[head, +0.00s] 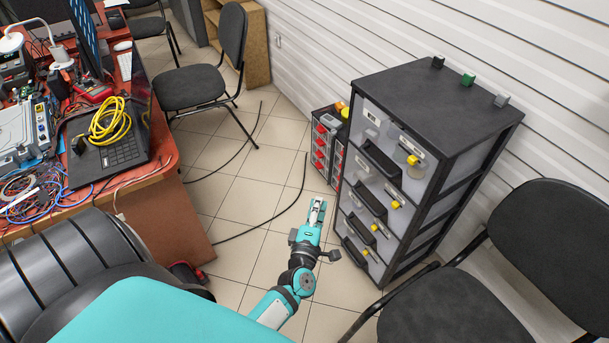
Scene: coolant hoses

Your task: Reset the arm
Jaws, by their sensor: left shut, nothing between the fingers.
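My left gripper (317,209) is shut and empty at the end of my teal and white left arm. It hangs in front of the black drawer cabinet, apart from its drawer fronts as far as I can tell, above the tiled floor. The cabinet (440,100) has a dark top and clear-fronted drawers with black handles and yellow knobs. My right gripper is not in view.
A cluttered red desk (165,165) with a laptop (120,155) and yellow cable (110,122) stands left. Black chairs stand at the back (190,87) and right (455,310). A black hose (290,205) lies on the floor. A small red-drawer unit (322,140) stands beside the cabinet.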

